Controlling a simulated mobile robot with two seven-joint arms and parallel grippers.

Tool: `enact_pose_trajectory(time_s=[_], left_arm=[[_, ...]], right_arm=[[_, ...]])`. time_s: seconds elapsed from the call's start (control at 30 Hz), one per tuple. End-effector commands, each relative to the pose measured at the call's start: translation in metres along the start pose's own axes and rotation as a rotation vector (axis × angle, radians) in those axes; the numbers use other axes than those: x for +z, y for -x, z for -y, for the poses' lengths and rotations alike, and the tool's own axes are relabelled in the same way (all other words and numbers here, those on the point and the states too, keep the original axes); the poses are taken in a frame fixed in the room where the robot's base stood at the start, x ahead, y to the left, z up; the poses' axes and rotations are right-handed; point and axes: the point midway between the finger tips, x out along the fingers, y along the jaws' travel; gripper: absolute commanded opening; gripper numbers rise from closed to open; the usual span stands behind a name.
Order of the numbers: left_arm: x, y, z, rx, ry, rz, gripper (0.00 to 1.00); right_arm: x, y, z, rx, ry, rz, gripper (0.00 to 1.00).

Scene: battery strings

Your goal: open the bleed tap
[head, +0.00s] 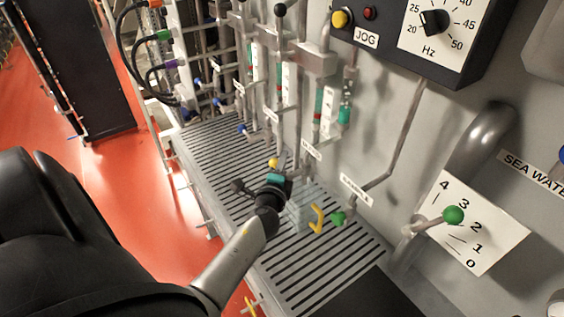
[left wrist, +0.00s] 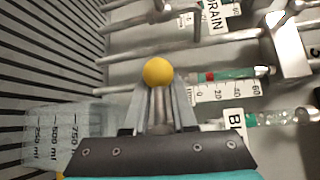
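The bleed tap's yellow ball knob (head: 273,163) stands out low on the pipe rack in the head view. It also shows large in the left wrist view (left wrist: 157,72), with a grey stem below it. My left gripper (head: 277,173) is at the knob in the head view. In the left wrist view its two grey fingers (left wrist: 159,100) lie on either side of the stem, closed in close to it just behind the ball. The tap's body and the exact finger contact are hidden. My right gripper is not in view.
A clear graduated jug (head: 300,208) with a yellow handle stands on the slatted grating (head: 330,265), beside my left gripper. The sample tap's green knob (head: 338,218) is to its right. Vertical pipes and sight tubes (head: 319,105) rise behind. A green-knobbed lever (head: 453,214) is further right.

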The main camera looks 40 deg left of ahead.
Motion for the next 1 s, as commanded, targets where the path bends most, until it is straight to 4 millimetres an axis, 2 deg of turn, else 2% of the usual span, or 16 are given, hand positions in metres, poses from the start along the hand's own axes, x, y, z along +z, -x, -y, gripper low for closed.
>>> enact_pose_trajectory(time_s=[0.1, 1.0], left_arm=[[0.0018, -0.0001, -0.0001, 0.000, -0.001, 0.005, 0.00], [0.0056, -0.0006, -0.0001, 0.001, -0.001, 0.014, 0.00]], right_arm=[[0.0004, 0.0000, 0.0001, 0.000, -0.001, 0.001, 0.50], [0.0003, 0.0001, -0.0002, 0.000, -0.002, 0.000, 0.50]])
